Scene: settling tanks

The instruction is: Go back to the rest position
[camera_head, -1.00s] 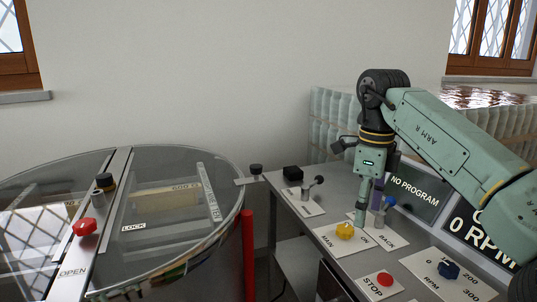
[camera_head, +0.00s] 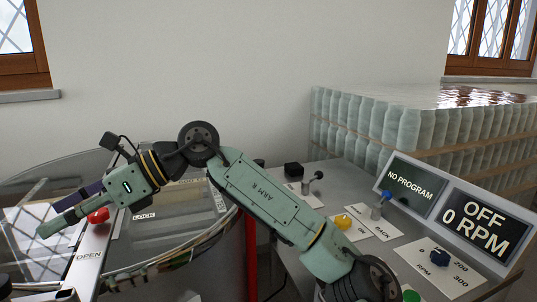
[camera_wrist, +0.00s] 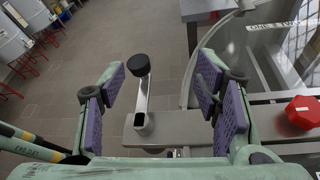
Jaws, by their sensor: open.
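My gripper (camera_head: 65,212) is at the left in the head view, over the near left part of the round glass-lidded tank (camera_head: 165,232). In the wrist view my gripper (camera_wrist: 165,95) is open, its purple-padded fingers wide apart with nothing held between them. A metal lever with a black knob (camera_wrist: 138,65) shows between the fingers, below them. The red knob (camera_wrist: 302,112) is to the right of the fingers; in the head view the red knob (camera_head: 98,215) is just beside my gripper. My arm hides part of the tank lid and the panel.
Open floor (camera_wrist: 80,100) shows in the wrist view.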

